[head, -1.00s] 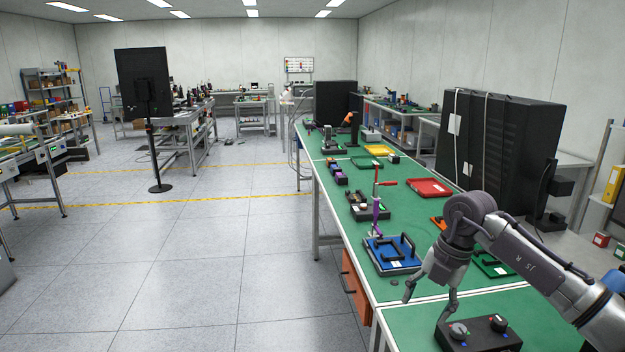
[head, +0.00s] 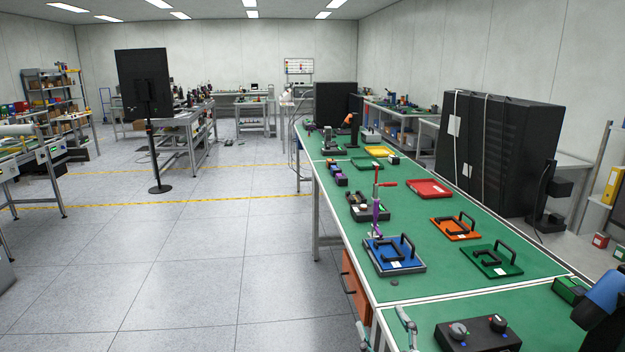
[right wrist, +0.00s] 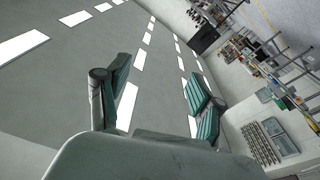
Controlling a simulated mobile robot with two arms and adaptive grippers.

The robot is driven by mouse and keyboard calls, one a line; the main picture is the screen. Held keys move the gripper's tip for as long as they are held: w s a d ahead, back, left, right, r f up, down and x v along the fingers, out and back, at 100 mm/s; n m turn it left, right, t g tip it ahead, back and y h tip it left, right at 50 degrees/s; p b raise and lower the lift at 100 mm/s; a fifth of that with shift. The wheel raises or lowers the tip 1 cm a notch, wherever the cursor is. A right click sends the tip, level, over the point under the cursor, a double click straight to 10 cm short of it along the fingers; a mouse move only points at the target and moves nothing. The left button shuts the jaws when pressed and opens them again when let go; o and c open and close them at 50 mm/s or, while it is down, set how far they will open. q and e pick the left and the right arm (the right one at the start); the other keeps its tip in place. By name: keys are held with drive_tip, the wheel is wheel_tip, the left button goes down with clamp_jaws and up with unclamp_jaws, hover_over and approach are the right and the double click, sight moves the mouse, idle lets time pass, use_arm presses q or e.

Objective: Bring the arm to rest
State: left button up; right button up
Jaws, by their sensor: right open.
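My right gripper (head: 385,332) shows only by its two fingertips at the bottom edge of the head view, by the front edge of the green bench (head: 440,292). The rest of that hand is out of frame. In the right wrist view its two fingers (right wrist: 160,98) stand wide apart with nothing between them. Behind them are the ceiling with white light panels and, at the right, the tilted room. My left gripper is not in view.
A black control box (head: 478,336) with knobs sits on the near bench. Beyond it lie a blue tray (head: 392,268), a green tray (head: 474,264) and an orange tray (head: 440,233) with black frames. A red tray (head: 430,189) is farther back. The floor at left is open.

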drive_tip(key=s+d+f+m+g+h, duration=0.25)
drive_tip(key=s+f+g, duration=0.2)
drive_tip(key=f, duration=0.25)
drive_tip(key=s+d+f+m+g+h, duration=0.2)
drive_tip(key=s+d+f+g, duration=0.15)
drive_tip(key=s+f, duration=0.35)
drive_tip(key=s+d+f+g+y, duration=0.1)
drive_tip(key=s+f+g, duration=0.3)
drive_tip(key=s, duration=0.5)
drive_tip(key=s+d+f+g, duration=0.1)
drive_tip(key=s+f+g, duration=0.3)
drive_tip(key=s, duration=0.5)
drive_tip(key=s+f+b+x, duration=0.1)
drive_tip(key=s+b+x, duration=0.25)
drive_tip(key=x, duration=1.15)
drive_tip(key=s+f+b+x, duration=0.15)
drive_tip(key=s+x, duration=0.25)
drive_tip(key=x, duration=1.1)
drive_tip(key=s+d+f+g+b, duration=0.1)
drive_tip(key=s+d+f+b, duration=0.2)
drive_tip(key=s+f, duration=1.3)
wheel_tip(320, 180, down, 5)
drive_tip(key=shift+s+r+g+b, duration=0.1)
drive_tip(key=shift+s+g+b, duration=0.3)
drive_tip(key=shift+b, duration=0.6)
drive_tip(key=shift+n, duration=0.25)
